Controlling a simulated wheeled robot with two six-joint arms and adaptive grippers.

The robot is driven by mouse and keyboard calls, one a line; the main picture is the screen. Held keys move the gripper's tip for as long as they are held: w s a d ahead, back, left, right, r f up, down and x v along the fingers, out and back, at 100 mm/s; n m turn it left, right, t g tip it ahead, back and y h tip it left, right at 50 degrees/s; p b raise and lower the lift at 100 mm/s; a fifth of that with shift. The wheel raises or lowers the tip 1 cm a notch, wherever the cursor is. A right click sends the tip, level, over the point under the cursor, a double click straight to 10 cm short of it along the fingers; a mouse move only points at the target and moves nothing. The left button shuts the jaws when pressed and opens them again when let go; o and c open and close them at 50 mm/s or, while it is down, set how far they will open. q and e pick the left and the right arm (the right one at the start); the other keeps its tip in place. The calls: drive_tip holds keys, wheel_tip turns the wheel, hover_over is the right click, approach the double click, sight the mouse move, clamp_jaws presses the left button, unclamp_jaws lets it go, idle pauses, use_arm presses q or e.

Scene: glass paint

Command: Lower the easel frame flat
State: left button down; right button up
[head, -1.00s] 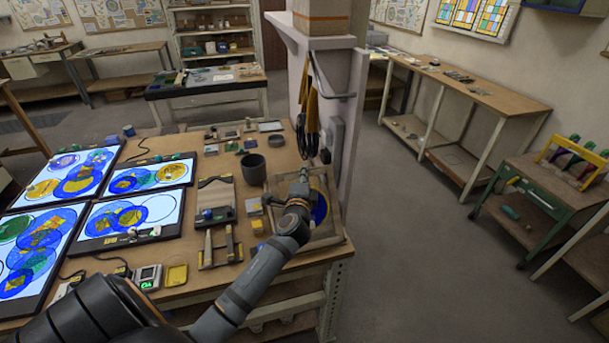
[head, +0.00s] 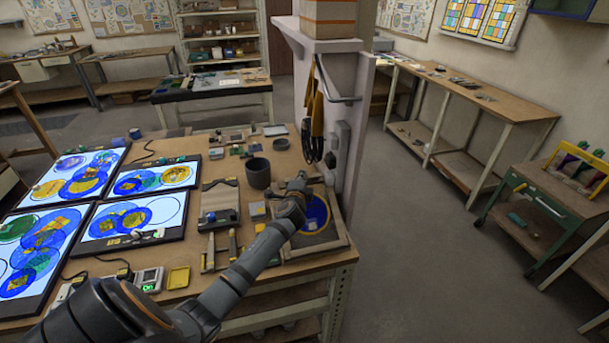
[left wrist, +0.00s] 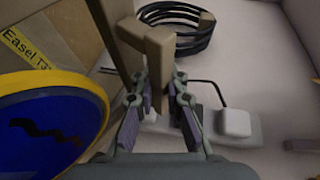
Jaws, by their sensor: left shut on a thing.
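The easel frame (head: 322,248) is at the right end of the workbench, beside the white pillar. A round blue disc with a yellow rim (head: 316,214) sits within it; the disc (left wrist: 45,125) also fills the lower left of the left wrist view. My left gripper (head: 312,184) is at the frame's far side, above the disc. In the left wrist view my left gripper (left wrist: 160,88) is shut on a tan wooden piece (left wrist: 157,52), apparently part of the easel frame. The frame's exact tilt is hard to tell. My right gripper is not in view.
A dark cup (head: 258,174) stands left of the frame. Lit panels with coloured discs (head: 130,218) cover the bench's left side. The pillar (head: 345,120) rises close to my gripper, with a coiled black cable (left wrist: 178,25) and white fitting (left wrist: 233,122) near it.

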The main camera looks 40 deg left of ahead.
use_arm(q)
drive_tip(key=shift+n+g+h, duration=0.3)
drive_tip(key=shift+g+h, duration=0.1)
drive_tip(key=shift+g, duration=0.1)
drive_tip(key=f, duration=0.1)
drive_tip(key=w+a+f, duration=0.1)
drive_tip(key=f, duration=0.2)
drive_tip(key=shift+w+a+f, duration=0.15)
drive_tip(key=shift+w+a, duration=0.05)
drive_tip(key=shift+a, duration=0.2)
drive_tip(key=f+b, duration=0.1)
drive_tip(key=f, duration=0.1)
drive_tip(key=w+a+f+b, duration=0.1)
drive_tip(key=f, duration=0.1)
drive_tip(key=a+f+b, duration=0.1)
drive_tip(key=f, duration=0.1)
drive_tip(key=shift+w+b, duration=0.3)
drive_tip(key=shift+b, duration=0.1)
drive_tip(key=shift+w+a+f+b, duration=0.1)
drive_tip(key=shift+w+f+b, duration=0.1)
drive_tip(key=shift+f+b, duration=0.7)
drive_tip(key=shift+f, duration=0.1)
drive_tip(key=shift+s+f, duration=0.1)
drive_tip(key=c, duration=1.7)
unclamp_jaws()
drive_tip(key=shift+o, duration=0.2)
drive_tip(key=shift+r, duration=0.25)
drive_tip(key=shift+r, duration=0.2)
drive_tip(key=v, duration=1.2)
